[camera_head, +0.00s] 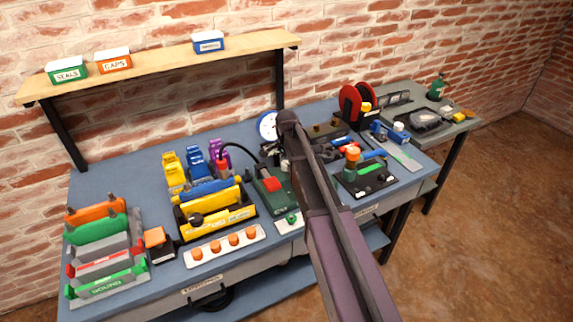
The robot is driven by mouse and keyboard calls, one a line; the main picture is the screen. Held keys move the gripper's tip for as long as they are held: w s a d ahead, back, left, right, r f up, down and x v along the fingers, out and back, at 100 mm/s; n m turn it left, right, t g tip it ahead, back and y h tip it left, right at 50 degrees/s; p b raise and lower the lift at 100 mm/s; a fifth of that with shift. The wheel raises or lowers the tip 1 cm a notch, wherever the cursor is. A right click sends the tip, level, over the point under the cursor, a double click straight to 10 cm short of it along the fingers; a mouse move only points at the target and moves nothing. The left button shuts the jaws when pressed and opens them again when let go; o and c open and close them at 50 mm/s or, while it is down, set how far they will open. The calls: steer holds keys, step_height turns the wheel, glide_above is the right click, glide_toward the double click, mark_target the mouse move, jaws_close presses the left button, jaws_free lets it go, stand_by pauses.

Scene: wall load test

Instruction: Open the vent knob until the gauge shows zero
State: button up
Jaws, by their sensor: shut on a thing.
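The gauge (267,125) has a white dial with a blue rim and stands at the back of the bench. My forearm partly covers its right side, and its needle is too small to read. My gripper (279,158) is below the end of my arm, just in front of the gauge. It is small, dark and partly hidden by the arm. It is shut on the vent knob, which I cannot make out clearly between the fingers.
A green box with a red top (271,185) and a black hose (240,148) lie close left of my arm. Yellow holders (215,212) and coloured racks (103,257) fill the left. A red reel (358,103) stands right. A wooden shelf (160,62) hangs above.

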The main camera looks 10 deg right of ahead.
steer(key=shift+n, duration=0.3)
steer(key=n, duration=0.7)
steer(key=shift+n, duration=0.4)
steer(key=n, duration=0.4)
steer(key=shift+n, duration=2.5)
steer(key=o, duration=1.2)
steer(key=shift+c, duration=0.2)
